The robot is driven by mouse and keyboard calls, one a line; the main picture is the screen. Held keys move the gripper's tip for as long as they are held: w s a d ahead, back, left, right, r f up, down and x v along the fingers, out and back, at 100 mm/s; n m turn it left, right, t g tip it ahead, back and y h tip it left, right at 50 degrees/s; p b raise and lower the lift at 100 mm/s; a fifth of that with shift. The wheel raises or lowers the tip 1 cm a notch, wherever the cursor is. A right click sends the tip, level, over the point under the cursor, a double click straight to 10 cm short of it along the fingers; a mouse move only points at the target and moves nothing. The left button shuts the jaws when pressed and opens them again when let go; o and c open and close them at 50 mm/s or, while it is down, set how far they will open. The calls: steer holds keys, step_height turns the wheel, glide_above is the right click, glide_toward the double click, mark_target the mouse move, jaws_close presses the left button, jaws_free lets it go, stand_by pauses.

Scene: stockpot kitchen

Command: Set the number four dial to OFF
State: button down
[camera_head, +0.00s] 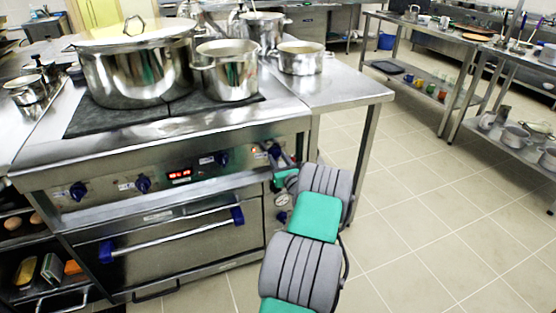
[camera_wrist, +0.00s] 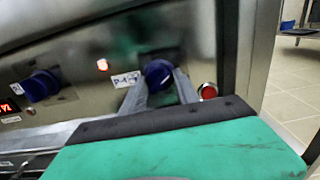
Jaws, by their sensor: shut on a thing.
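The stove's front panel carries a row of blue dials. The rightmost dial (camera_wrist: 158,74), the fourth from the left, is a dark blue knob with a pale pointer mark. My gripper (camera_wrist: 160,84) has its two metal fingers on either side of this dial and is shut on it. In the head view my gripper (camera_head: 277,153) reaches the right end of the panel and partly covers that dial. A printed label (camera_wrist: 126,79) sits left of the dial, too blurred to read.
Another blue dial (camera_wrist: 40,85) and a red digital display (camera_head: 180,174) lie to the left. A red button (camera_wrist: 208,91) is close to the right finger. Large pots (camera_head: 137,75) stand on the stove. An oven handle (camera_head: 170,233) juts out below. Open floor (camera_head: 400,210) lies right.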

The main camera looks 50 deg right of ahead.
steer(key=shift+n, duration=0.4)
steer(key=n+b, duration=0.3)
steer(key=n, duration=0.2)
steer(key=n+b, duration=0.2)
steer(key=n, duration=0.3)
steer(key=shift+r, duration=0.1)
stand_by(0.5)
steer(key=c, duration=0.9)
jaws_free()
steer(key=shift+d, duration=0.1)
steer(key=p+v, duration=0.1)
steer(key=v, duration=0.6)
steer(key=shift+s+a, duration=0.2)
steer(key=shift+s, duration=0.1)
